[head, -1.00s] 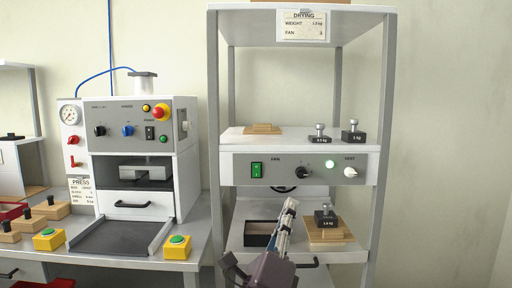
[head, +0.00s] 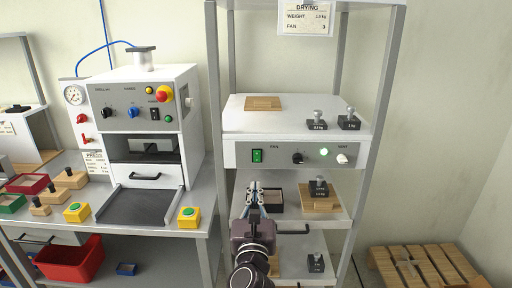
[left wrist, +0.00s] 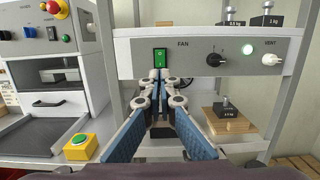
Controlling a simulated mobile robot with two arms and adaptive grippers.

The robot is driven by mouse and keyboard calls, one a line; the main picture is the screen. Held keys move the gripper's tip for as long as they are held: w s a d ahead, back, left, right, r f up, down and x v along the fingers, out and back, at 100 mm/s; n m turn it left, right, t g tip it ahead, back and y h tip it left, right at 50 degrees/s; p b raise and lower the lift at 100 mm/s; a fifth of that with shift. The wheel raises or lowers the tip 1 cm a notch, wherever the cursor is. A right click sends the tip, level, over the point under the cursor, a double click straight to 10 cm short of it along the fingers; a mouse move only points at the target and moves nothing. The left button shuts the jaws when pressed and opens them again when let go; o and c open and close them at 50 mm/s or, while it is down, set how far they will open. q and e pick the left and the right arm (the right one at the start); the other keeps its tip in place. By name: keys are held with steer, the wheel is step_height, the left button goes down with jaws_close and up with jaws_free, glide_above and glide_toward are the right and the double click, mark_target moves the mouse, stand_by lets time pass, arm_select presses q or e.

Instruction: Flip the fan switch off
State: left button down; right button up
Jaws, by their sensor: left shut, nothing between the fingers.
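The green fan switch (head: 257,156) is a rocker at the left end of the grey control panel on the drying rack. It also shows in the left wrist view (left wrist: 160,57), left of the word FAN. A black fan knob (head: 297,158) sits to its right. My left gripper (head: 254,188) is shut and empty, below the switch in the head view. In the left wrist view its fingertips (left wrist: 159,76) point at the panel, just under the switch; I cannot tell whether they touch it. My right gripper is in neither current view.
A lit green lamp (head: 324,152) and white vent knob (head: 342,159) are farther right on the panel. A press (head: 146,120) stands left; a pallet (head: 420,267) lies at right.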

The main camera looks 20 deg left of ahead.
arm_select(q)
steer(key=shift+a, duration=0.15)
arm_select(e)
steer(key=shift+s+d+r, duration=0.1)
steer(key=shift+s+d, duration=0.05)
steer(key=shift+s, duration=0.55)
arm_select(q)
steer(key=p, duration=0.2)
glide_toward(256, 154)
steer(key=x, duration=0.7)
arm_select(e)
step_height(256, 154, up, 2)
steer(key=shift+r, duration=0.1)
